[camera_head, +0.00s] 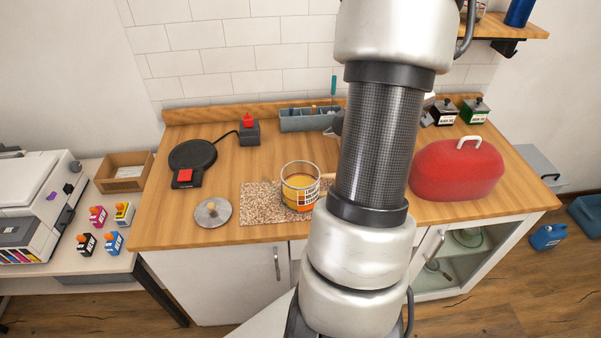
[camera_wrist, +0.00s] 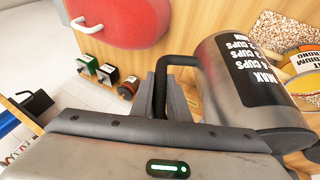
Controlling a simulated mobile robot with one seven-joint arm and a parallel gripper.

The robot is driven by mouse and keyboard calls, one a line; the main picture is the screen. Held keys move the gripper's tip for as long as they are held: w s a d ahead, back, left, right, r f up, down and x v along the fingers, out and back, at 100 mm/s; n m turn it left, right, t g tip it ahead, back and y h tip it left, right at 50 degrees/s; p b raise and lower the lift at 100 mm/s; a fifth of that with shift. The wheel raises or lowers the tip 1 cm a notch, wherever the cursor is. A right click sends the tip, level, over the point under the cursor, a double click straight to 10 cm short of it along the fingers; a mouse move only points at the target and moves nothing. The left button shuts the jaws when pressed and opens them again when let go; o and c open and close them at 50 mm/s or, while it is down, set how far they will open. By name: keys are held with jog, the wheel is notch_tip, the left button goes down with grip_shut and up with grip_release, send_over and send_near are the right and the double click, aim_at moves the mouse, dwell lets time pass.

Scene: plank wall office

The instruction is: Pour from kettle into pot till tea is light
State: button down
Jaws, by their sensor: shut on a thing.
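A glass pot (camera_head: 300,188) with a coloured scale on its side stands on a speckled board and holds amber-yellow tea. Its rim and part of its label also show at the right of the wrist view (camera_wrist: 305,62). The steel kettle (camera_wrist: 238,85) has a black label with cup marks. My gripper (camera_wrist: 172,100) is shut on the kettle's black handle (camera_wrist: 160,80), with the kettle beside the pot. In the head view my arm hides the gripper and most of the kettle. I cannot see liquid leaving the spout or tell the kettle's exact tilt.
A pot lid (camera_head: 212,212) lies left of the speckled board (camera_head: 258,205). A black heating base (camera_head: 192,155) and a red-button box (camera_head: 249,132) stand behind. A grey tray (camera_head: 300,121) is at the wall. A large red bin (camera_head: 455,172) and tea boxes (camera_head: 475,111) occupy the right.

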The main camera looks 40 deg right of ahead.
jog(key=shift+s+d+f+m+t+y, duration=0.15)
jog(key=shift+s+d+f+t+y, duration=0.2)
jog(key=shift+d+y, duration=0.2)
jog(key=shift+s+d+f+m+t+y, duration=0.15)
jog(key=shift+s+d+f+t+y, duration=0.15)
jog(key=shift+d+y, duration=0.2)
jog(key=shift+d+f+t+y, duration=0.15)
jog(key=shift+f+t+y, duration=0.2)
jog(key=shift+f, duration=0.35)
jog(key=shift+d+f+t+y, duration=0.15)
jog(key=shift+f+y, duration=0.25)
jog(key=shift+f, duration=0.25)
jog(key=shift+r, duration=2.4)
jog(key=shift+a, duration=0.1)
